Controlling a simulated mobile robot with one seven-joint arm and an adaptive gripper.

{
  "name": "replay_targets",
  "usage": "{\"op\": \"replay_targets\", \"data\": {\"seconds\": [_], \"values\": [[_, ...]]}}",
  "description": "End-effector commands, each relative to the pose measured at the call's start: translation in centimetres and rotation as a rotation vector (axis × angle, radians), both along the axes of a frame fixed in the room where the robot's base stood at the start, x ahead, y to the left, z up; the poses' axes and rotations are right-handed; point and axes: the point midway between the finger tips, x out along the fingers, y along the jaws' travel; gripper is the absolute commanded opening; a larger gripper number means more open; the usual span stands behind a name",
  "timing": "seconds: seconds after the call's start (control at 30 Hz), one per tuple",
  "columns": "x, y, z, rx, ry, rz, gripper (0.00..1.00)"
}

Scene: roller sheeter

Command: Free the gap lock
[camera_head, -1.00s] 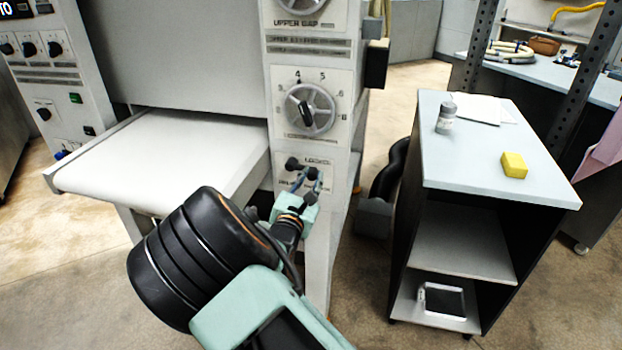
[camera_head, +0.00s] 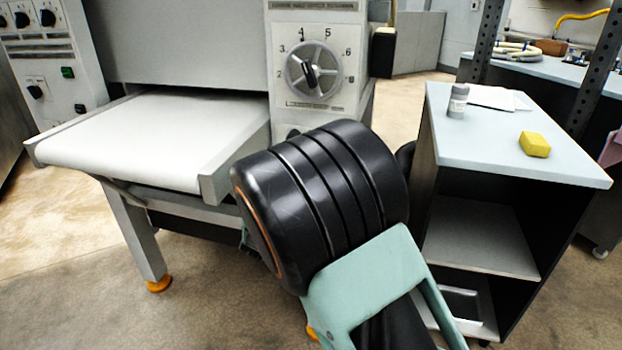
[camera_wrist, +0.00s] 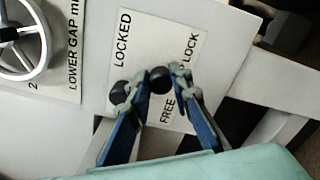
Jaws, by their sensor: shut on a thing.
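The gap lock is a white plate (camera_wrist: 150,30) with the words LOCKED, FREE and LOCK, turned sideways in the wrist view. A round black knob (camera_wrist: 160,80) sits between my gripper's fingertips (camera_wrist: 160,76), near the middle of the plate. My gripper is shut on this knob. A second dark round end (camera_wrist: 118,92) shows just left of the left finger, nearer the word LOCKED. The fingers partly hide the link between the two, so I cannot tell the lever's exact angle. In the head view my own arm hides the gripper and most of the lock.
The lower gap dial (camera_head: 314,70) is above the lock and shows at the left in the wrist view (camera_wrist: 20,40). A white sheeter table (camera_head: 130,135) juts out at left.

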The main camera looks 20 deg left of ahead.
Motion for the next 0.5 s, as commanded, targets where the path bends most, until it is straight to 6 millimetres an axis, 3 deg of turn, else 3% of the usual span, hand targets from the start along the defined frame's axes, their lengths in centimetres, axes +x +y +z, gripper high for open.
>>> {"op": "replay_targets", "data": {"seconds": [0.07, 0.5], "values": [[0.0, 0.2, -1.1, 0.056, 0.004, -0.001, 0.0], [-0.1, 1.3, -1.5, 0.247, 0.021, 0.001, 0.0]]}}
